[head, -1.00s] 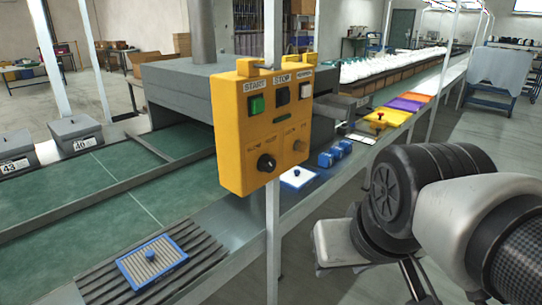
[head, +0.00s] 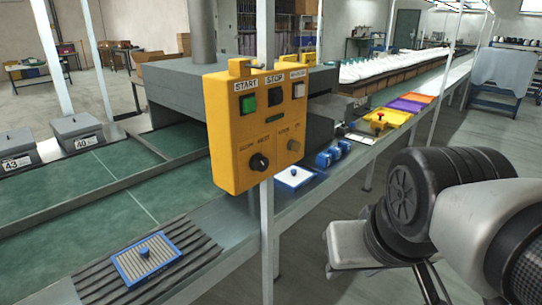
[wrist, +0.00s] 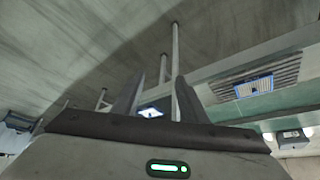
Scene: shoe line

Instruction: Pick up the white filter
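In the wrist view, the white filter (wrist: 151,112) shows small and far off between the fingers. My gripper (wrist: 160,78) is open and empty, well apart from it. The head view shows my arm at the right, but I cannot make out the fingertips there.
A blue-framed grey ribbed filter (head: 146,259) lies on a ribbed mat at the front left. The yellow control box (head: 257,130) on its post stands near the white filter. Blue blocks (head: 334,153) and a yellow tray (head: 385,119) lie farther along.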

